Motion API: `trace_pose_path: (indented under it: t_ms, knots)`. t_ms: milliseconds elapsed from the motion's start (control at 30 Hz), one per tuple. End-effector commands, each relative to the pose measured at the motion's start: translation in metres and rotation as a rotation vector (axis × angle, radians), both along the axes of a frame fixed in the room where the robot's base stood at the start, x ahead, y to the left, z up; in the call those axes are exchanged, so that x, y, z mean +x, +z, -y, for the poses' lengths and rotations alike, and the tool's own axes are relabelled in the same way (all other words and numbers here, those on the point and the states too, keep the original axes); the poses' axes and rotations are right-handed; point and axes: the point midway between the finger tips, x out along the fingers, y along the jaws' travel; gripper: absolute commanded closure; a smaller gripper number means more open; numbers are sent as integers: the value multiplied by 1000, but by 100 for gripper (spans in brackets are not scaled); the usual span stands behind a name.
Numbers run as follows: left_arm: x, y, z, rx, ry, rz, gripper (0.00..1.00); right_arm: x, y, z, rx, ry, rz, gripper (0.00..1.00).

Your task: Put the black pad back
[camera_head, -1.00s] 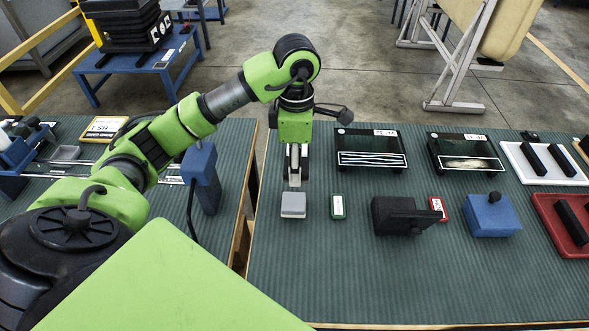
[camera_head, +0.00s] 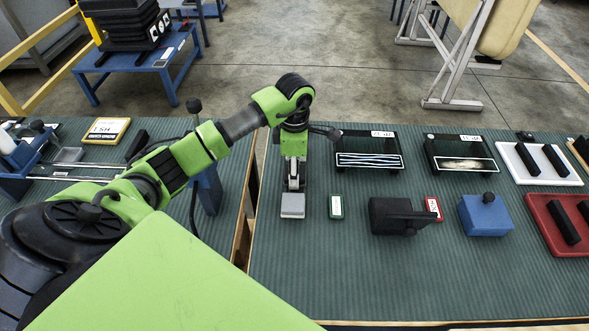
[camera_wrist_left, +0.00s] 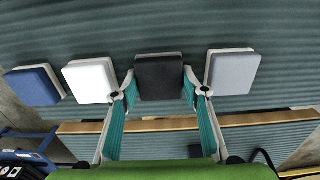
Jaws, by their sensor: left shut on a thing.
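The black pad (camera_wrist_left: 160,78) is between the fingers of my left gripper (camera_wrist_left: 160,86) in the left wrist view, with a pale rim along its far edge. My left gripper is shut on it. A grey pad (camera_wrist_left: 234,72) lies to its right, a white pad (camera_wrist_left: 90,80) to its left and a blue pad (camera_wrist_left: 34,86) further left, all in one row. In the head view my left gripper (camera_head: 294,181) points down just behind the grey pad (camera_head: 292,206), and my arm hides most of the row. I cannot tell whether the black pad touches the mat. My right gripper is not in view.
On the green mat (camera_head: 400,280) to the right stand a green-edged box (camera_head: 336,207), a black block with a handle (camera_head: 392,216), a blue block (camera_head: 485,215) and two black trays (camera_head: 369,150). The front mat is clear. A wood-edged gap (camera_head: 243,220) lies left.

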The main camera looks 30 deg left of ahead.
Motion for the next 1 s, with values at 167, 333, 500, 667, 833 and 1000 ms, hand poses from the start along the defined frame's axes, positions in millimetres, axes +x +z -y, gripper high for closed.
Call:
trace_pose_path:
  t_ms: [167,333,500,667,833,1000]
  knots:
    - [0,-4,0,1,0,-1,79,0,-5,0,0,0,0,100]
    - [0,-3,0,0,0,0,42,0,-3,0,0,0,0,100]
    - [0,-3,0,0,0,0,42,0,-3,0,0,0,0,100]
    - [0,0,0,0,0,0,42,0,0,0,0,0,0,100]
    - [2,21,-1,2,0,6,42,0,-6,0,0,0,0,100]
    - [2,59,-1,2,0,7,42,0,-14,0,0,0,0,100]
